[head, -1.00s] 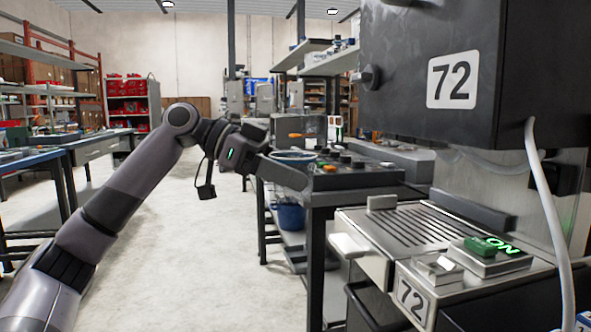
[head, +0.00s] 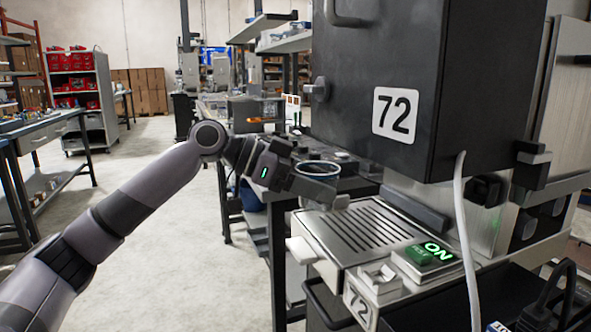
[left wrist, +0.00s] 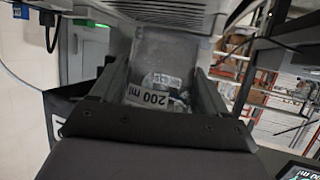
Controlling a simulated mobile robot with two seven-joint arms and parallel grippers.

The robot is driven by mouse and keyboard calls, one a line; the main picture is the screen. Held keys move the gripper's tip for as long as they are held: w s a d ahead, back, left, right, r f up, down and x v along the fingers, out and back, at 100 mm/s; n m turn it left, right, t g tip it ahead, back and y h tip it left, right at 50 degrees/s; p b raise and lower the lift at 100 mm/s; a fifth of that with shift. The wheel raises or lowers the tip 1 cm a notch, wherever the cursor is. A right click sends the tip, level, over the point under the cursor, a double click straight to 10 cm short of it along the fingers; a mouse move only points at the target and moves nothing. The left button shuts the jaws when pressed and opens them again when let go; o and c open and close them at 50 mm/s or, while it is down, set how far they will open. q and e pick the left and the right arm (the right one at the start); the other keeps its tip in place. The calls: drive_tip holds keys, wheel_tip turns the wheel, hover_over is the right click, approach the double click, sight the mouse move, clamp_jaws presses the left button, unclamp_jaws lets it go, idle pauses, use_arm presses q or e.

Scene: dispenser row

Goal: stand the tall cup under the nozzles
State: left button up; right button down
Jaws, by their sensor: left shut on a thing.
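The tall cup (head: 318,168) is in my left gripper (head: 312,187), with its round rim showing above the fingers in the head view. In the left wrist view the clear cup (left wrist: 168,58) stands between the two fingers with a "200 ml" label on it. My left gripper is shut on it. The nozzles are hidden in the head view by the black housing. My right gripper is not in view.
A pale hose (head: 466,240) hangs in front of the dispenser. A dark bench (head: 272,190) stands behind my gripper. Open floor (head: 140,240) lies to the left.

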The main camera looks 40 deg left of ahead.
use_arm(q)
drive_tip(key=w+d+p, duration=0.1)
drive_tip(key=w+d, duration=0.1)
drive_tip(key=w+d+p, duration=0.1)
drive_tip(key=w+d, duration=0.1)
drive_tip(key=shift+w+d, duration=0.1)
drive_tip(key=shift+w, duration=0.2)
drive_tip(key=shift+w+d+f, duration=0.1)
drive_tip(key=shift+f, duration=0.5)
drive_tip(key=shift+f+b, duration=0.4)
drive_tip(key=shift+f, duration=0.2)
drive_tip(key=shift+f, duration=0.55)
drive_tip(key=o, duration=1)
drive_tip(key=shift+b+v, duration=0.35)
drive_tip(key=shift+v, duration=3.3)
